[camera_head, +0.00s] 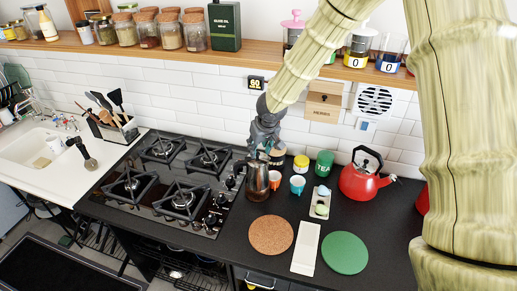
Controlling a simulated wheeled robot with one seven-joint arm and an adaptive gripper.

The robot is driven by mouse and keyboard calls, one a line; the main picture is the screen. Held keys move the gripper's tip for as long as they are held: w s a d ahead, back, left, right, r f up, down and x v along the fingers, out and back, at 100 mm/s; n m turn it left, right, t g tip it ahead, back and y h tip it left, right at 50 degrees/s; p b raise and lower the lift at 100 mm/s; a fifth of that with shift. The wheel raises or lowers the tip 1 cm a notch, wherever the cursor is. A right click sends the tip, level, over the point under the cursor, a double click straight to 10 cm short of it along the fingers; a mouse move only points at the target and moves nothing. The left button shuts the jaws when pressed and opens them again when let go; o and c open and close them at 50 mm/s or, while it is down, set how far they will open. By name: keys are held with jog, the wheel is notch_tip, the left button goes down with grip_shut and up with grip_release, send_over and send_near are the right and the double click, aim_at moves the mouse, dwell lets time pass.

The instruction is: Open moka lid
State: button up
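The moka pot (257,181), dark metallic with a black handle on its left side, stands upright on the black counter just right of the hob. My gripper (264,150) hangs from my arm directly above and slightly behind the pot's top. In this view its lower end overlaps the area of the pot's lid. The lid is small and partly hidden, so I cannot tell whether it is open or shut, or whether the fingers touch it. The fingers are too small and dark to show whether they are apart.
The gas hob (178,184) lies left of the pot. Small cups (297,185), a yellow jar (301,163) and a green tea tin (324,163) stand close on its right. A red kettle (362,181) is further right. A cork mat (271,235) and a green mat (345,253) lie in front.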

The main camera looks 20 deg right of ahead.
aim_at(257, 156)
jog(key=shift+x, duration=1.1)
grip_shut()
